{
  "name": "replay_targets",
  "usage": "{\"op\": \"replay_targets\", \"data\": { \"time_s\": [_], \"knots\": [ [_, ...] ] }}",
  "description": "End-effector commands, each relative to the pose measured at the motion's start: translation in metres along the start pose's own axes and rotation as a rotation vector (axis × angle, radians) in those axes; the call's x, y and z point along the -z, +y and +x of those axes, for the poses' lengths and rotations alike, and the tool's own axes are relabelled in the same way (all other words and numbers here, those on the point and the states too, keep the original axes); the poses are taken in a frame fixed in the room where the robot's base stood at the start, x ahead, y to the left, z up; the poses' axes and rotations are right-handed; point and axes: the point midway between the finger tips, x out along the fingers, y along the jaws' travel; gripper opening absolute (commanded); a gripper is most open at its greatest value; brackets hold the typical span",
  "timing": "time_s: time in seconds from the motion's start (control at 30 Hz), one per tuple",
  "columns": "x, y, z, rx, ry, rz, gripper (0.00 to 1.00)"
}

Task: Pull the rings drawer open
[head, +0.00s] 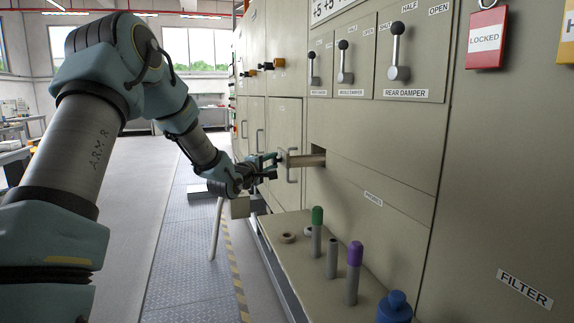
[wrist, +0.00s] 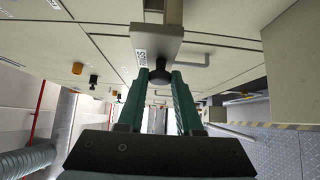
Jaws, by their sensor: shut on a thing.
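The rings drawer (head: 304,160) is a narrow beige drawer that stands out from its square opening in the furnace wall. My gripper (head: 268,164) is at the drawer's outer end in the head view. In the wrist view the green fingers of my gripper (wrist: 159,80) are closed on both sides of the black knob. The inside of the drawer is hidden from both views.
Damper levers (head: 345,62) are above. The aisle floor (head: 185,265) on the left is mostly clear.

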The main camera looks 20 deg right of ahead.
Motion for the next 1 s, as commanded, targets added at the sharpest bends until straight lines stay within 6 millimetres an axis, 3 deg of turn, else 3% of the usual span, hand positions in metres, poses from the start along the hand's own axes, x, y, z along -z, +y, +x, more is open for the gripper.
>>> {"op": "replay_targets", "data": {
  "time_s": [0.33, 0.37, 0.6, 0.87, 1.0],
  "knots": [
    [0.002, 0.000, -0.002, 0.001, 0.000, -0.001, 0.00],
    [0.002, 0.000, -0.002, 0.001, 0.000, -0.001, 0.38],
    [0.002, 0.000, -0.002, 0.001, 0.000, -0.001, 0.63],
    [0.002, 0.000, -0.003, 0.001, 0.000, 0.000, 0.63],
    [0.003, -0.001, -0.016, 0.001, 0.001, 0.000, 0.63]
  ]
}}
